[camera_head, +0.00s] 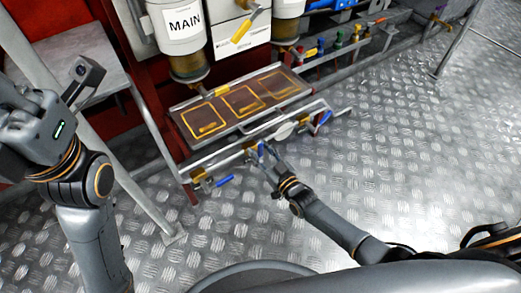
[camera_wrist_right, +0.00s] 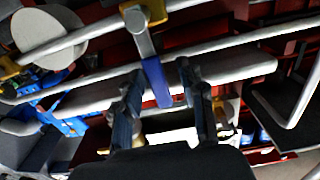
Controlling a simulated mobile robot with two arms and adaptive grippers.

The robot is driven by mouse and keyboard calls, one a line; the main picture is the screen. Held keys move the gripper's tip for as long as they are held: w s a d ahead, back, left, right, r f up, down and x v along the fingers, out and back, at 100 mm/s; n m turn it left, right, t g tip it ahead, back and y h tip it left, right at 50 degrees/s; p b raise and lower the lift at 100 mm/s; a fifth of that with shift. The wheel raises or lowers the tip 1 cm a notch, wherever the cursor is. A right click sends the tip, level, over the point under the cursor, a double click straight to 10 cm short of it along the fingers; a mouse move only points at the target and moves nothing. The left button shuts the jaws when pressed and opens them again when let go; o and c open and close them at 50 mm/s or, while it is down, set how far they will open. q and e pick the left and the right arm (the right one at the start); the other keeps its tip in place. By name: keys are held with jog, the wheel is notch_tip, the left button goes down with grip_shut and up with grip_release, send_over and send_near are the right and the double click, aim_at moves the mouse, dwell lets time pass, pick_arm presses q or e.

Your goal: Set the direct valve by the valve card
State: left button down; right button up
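A pipe (camera_head: 240,158) with several blue-handled valves runs along the front of the dark tray. My right gripper (camera_head: 263,163) is at the middle valve. In the right wrist view the blue lever (camera_wrist_right: 157,82) lies between the two fingers of my right gripper (camera_wrist_right: 160,95), which stand apart with gaps on both sides. Another blue lever (camera_head: 224,180) is at the pipe's left end and one more (camera_head: 325,118) is at its right. I cannot tell which is the direct valve or identify a valve card. My left gripper (camera_head: 85,72) is raised at the left, its opening unclear.
The dark tray (camera_head: 240,103) has yellow-outlined panels. Above it hangs a canister marked MAIN (camera_head: 183,25) and a yellow handle (camera_head: 243,28). Several coloured valves (camera_head: 338,40) stand farther back. A grey railing (camera_head: 150,205) is at the left. The plate floor (camera_head: 400,150) is clear at the right.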

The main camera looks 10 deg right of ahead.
jog(key=v, duration=1.2)
jog(key=shift+r, duration=0.1)
